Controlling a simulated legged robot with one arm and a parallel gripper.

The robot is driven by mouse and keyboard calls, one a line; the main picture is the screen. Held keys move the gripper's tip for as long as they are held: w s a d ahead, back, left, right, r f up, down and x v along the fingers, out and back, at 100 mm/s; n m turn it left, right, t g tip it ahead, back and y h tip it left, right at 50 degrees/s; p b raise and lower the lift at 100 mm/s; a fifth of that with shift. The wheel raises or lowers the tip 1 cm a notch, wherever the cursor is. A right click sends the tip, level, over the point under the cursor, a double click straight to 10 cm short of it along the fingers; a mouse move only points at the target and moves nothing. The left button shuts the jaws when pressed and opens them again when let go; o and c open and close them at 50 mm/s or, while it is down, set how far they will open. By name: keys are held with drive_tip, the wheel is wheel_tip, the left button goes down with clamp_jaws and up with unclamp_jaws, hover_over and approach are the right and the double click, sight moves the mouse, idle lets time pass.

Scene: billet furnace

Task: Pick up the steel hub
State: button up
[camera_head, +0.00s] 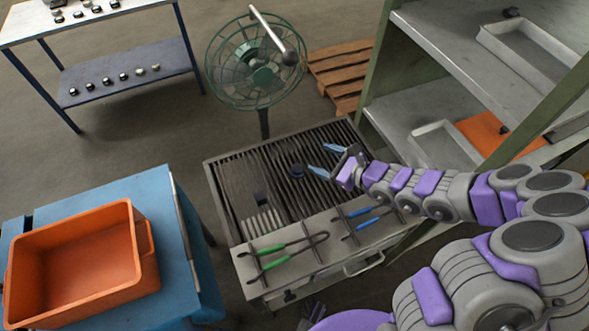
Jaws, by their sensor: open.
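A small dark round piece (297,171), which looks like the steel hub, lies on the slatted grate of the furnace table (235,172). My gripper (317,157) reaches in from the right over the grate. Its two blue-tipped fingers are spread apart with nothing between them. The fingertips point left, and the lower one is close to the right side of the round piece. I cannot tell how high the fingers are above it. A darker patch (262,198) shows on the grate further left and nearer.
Green-handled tongs (270,250) and blue-handled tongs (361,215) lie on the front ledge. An orange bin (140,255) sits on a blue cabinet at left. A green fan (255,62) stands behind the grate. A metal shelf (410,105) rises at right.

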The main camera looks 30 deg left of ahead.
drive_tip(key=d+f+m+h, duration=0.1)
drive_tip(key=d+f+m, duration=0.3)
drive_tip(key=f, duration=0.4)
approach(297, 171)
drive_tip(key=shift+w+a+f+t+h+b, duration=0.2)
drive_tip(key=shift+w+a, duration=0.1)
drive_tip(key=shift+a, duration=0.2)
drive_tip(key=shift+w+a+f+t+h+b, duration=0.1)
drive_tip(key=shift+w+a+f+b, duration=0.1)
drive_tip(key=shift+w+a, duration=0.2)
drive_tip(key=shift+w+f, duration=0.15)
drive_tip(key=shift+w, duration=0.05)
